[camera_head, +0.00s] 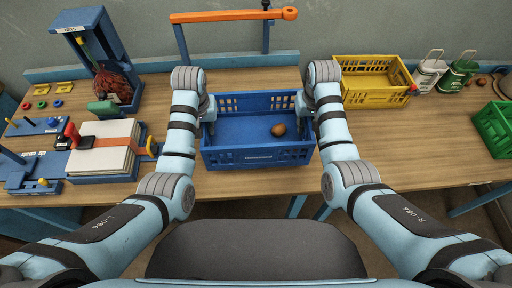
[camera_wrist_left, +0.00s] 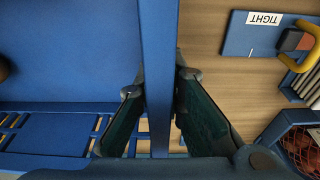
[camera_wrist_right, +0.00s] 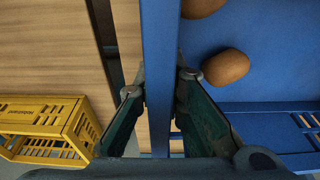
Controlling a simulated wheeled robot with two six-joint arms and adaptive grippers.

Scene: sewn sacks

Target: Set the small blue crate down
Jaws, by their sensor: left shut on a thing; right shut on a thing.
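The small blue crate (camera_head: 256,155) is between my two arms near the table's front edge, roughly level. My left gripper (camera_head: 208,118) is shut on its left wall, which also shows in the left wrist view (camera_wrist_left: 158,60). My right gripper (camera_head: 305,112) is shut on its right wall, seen in the right wrist view (camera_wrist_right: 160,60). A brown round item (camera_head: 278,130) lies in the crate; the right wrist view shows two such items (camera_wrist_right: 226,67). I cannot tell whether the crate's bottom touches the table.
A yellow crate (camera_head: 372,98) stands close on the right, with white and green containers (camera_head: 462,72) beyond it. A green crate (camera_head: 495,128) is at the far right. A strapped paper stack (camera_head: 103,148) lies left. An orange-topped bar (camera_head: 235,16) stands behind.

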